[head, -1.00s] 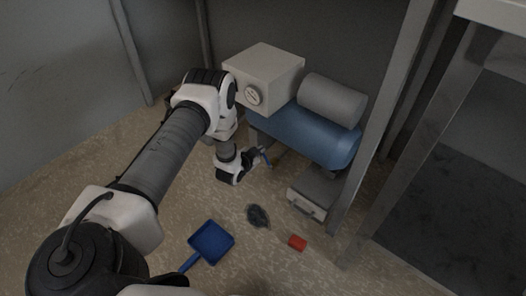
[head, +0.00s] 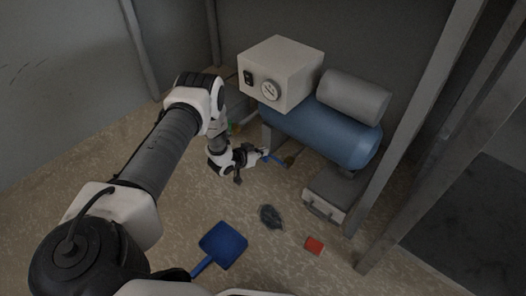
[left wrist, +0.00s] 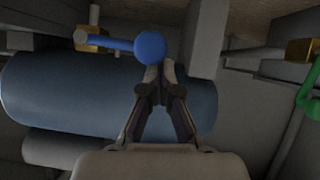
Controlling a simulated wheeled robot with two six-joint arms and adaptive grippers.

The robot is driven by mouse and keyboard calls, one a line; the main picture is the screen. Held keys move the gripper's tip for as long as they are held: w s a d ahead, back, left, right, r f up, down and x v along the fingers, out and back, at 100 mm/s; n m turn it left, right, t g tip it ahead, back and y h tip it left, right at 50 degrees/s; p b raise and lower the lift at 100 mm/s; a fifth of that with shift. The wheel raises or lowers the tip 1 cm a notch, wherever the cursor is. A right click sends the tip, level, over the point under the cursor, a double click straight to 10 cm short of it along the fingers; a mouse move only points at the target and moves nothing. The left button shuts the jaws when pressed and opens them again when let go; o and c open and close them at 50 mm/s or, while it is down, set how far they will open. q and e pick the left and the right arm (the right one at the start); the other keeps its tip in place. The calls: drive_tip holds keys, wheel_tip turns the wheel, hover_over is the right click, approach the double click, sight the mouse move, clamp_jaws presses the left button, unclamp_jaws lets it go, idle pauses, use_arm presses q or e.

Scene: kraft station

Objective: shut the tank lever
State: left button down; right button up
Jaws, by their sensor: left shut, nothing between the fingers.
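The blue tank (head: 322,130) lies below a grey cylinder. A blue lever (head: 275,158) shows at the tank's lower left. In the left wrist view the blue lever (left wrist: 108,43) reaches right from a brass valve (left wrist: 90,38) and ends in a round blue knob (left wrist: 150,48). My left gripper (head: 262,153) is shut and empty. In the left wrist view its fingertips (left wrist: 160,72) are right at the knob; I cannot tell whether they touch it. A green lever (left wrist: 307,92) hangs by another brass valve (left wrist: 302,50) at the right.
A beige box with a gauge (head: 284,70) stands above the tank's left end. A grey case (head: 337,190) lies in front of the tank, beside a metal post (head: 408,120). A blue dustpan (head: 223,245), a dark lump (head: 270,217) and a red block (head: 314,246) lie on the floor.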

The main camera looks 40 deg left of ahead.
use_arm(q)
drive_tip(key=shift+s+a+f, duration=0.1)
drive_tip(key=shift+f, duration=0.3)
use_arm(e)
drive_tip(key=shift+f, duration=0.15)
